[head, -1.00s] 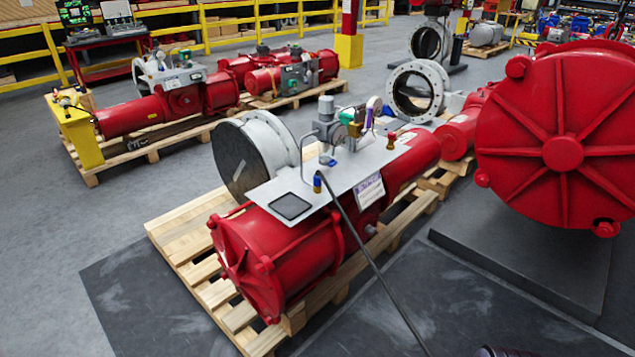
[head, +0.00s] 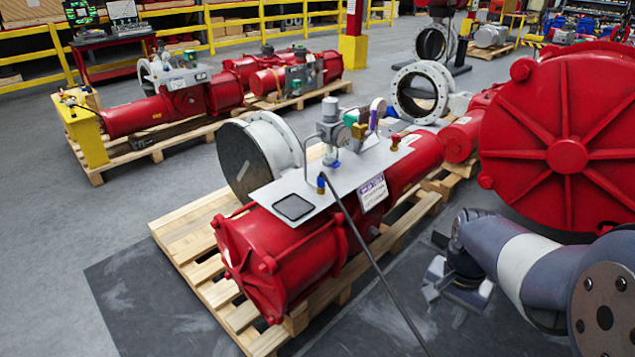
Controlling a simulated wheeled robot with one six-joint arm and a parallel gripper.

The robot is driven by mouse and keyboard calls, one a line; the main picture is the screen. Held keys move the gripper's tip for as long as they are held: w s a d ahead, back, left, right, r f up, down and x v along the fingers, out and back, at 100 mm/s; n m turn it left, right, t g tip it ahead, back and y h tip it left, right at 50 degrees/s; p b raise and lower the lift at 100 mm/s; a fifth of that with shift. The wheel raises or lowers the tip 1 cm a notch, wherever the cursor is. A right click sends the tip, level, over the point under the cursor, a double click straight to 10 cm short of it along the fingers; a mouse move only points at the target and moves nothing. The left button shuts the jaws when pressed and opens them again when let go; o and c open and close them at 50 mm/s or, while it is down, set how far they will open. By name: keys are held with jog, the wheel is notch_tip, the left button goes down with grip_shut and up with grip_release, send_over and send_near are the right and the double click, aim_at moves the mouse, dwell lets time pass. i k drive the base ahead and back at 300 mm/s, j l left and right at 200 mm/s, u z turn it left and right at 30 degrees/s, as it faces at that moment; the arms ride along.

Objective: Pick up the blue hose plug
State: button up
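The blue hose plug (head: 321,185) is small and upright on the grey plate on top of the red actuator in the head view. A dark hose (head: 375,262) runs from it down to the lower right, past the front of the pallet. My gripper (head: 432,290) is at the lower right, to the right of the hose and well apart from the plug.
The red actuator (head: 290,262) lies on a wooden pallet (head: 185,235). The grey plate (head: 330,188) also carries a black square pad (head: 293,207), a regulator and fittings. A large red cylinder (head: 565,155) stands at the right. The dark mat (head: 140,310) in front is mostly clear.

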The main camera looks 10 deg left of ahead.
aim_at(320, 183)
jog(key=i+u, duration=0.2)
jog(key=u, duration=0.3)
jog(key=i+l+u, duration=0.1)
jog(key=u, duration=0.35)
jog(key=i+l+u, duration=0.2)
jog(key=u, duration=0.3)
jog(key=i+l+u, duration=0.1)
jog(key=i+l, duration=0.35)
jog(key=l, duration=0.25)
jog(key=i+l+u, duration=0.15)
jog(key=l, duration=0.2)
jog(key=i+l, duration=0.25)
jog(key=i+l+u, duration=0.15)
jog(key=l, duration=0.35)
jog(key=i+l, duration=0.25)
jog(key=l, duration=0.15)
jog(key=j+u, duration=0.05)
